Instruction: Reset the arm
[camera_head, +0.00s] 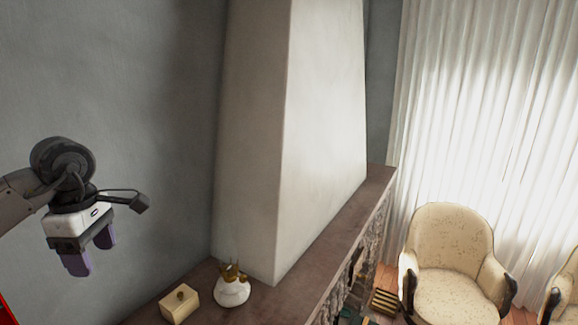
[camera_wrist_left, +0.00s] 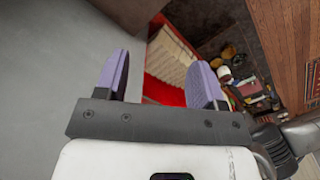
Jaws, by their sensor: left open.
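My left gripper (camera_head: 91,257) comes in from the left in the head view, raised in front of the grey wall. Its two purple fingers are apart and point down, with nothing between them. In the left wrist view the open fingers (camera_wrist_left: 163,82) stand on either side of a gap. A white teapot (camera_head: 232,290) with a gold-coloured top stands on the mantel, to the right of and below the gripper, apart from it. My right gripper is in neither view.
A cream box with a dark knob (camera_head: 180,303) stands beside the teapot on the brown mantel (camera_head: 325,262). The pale chimney breast (camera_head: 300,140) rises behind. Cream armchairs (camera_head: 450,255) stand at the right. The wrist view shows a red-edged case (camera_wrist_left: 178,65) beyond the fingers.

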